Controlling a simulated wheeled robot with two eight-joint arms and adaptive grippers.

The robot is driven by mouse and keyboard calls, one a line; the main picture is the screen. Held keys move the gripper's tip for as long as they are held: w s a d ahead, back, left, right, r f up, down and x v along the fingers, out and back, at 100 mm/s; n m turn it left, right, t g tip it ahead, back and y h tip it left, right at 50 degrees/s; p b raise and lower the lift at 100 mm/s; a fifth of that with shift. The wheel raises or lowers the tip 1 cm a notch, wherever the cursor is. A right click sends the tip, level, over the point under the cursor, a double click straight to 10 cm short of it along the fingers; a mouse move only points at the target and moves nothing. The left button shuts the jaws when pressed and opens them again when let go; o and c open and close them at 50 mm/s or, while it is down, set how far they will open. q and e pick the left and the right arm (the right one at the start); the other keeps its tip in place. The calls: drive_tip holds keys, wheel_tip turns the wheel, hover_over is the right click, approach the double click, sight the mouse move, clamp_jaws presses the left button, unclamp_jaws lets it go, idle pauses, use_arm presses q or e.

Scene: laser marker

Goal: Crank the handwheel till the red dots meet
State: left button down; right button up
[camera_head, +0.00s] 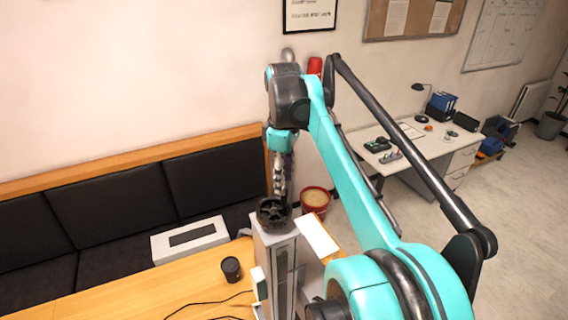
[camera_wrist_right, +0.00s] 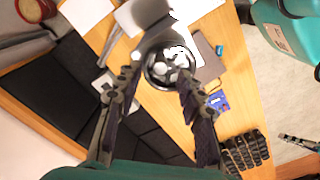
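The black handwheel (camera_head: 272,212) sits on top of the grey laser marker column (camera_head: 287,265) at the table's edge. My right gripper (camera_head: 279,188) points down just above the handwheel in the head view. In the right wrist view, the fingers of my right gripper (camera_wrist_right: 158,80) are spread apart, with a dark round rim with shiny parts, which looks like the handwheel (camera_wrist_right: 168,66), beyond and between the tips. I cannot tell if a fingertip touches it. The red dots cannot be made out in either view.
A wooden table (camera_head: 190,285) holds a black cup (camera_head: 231,269), cables and a white box (camera_head: 190,240) near its back edge. A black bench (camera_head: 110,195) runs behind it. A red bucket (camera_head: 315,199) stands behind the column. A white desk (camera_head: 425,145) is farther right.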

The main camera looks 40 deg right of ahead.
wheel_tip(320, 180, up, 6)
drive_tip(key=shift+f, duration=0.2)
drive_tip(key=shift+f, duration=0.1)
idle(0.5)
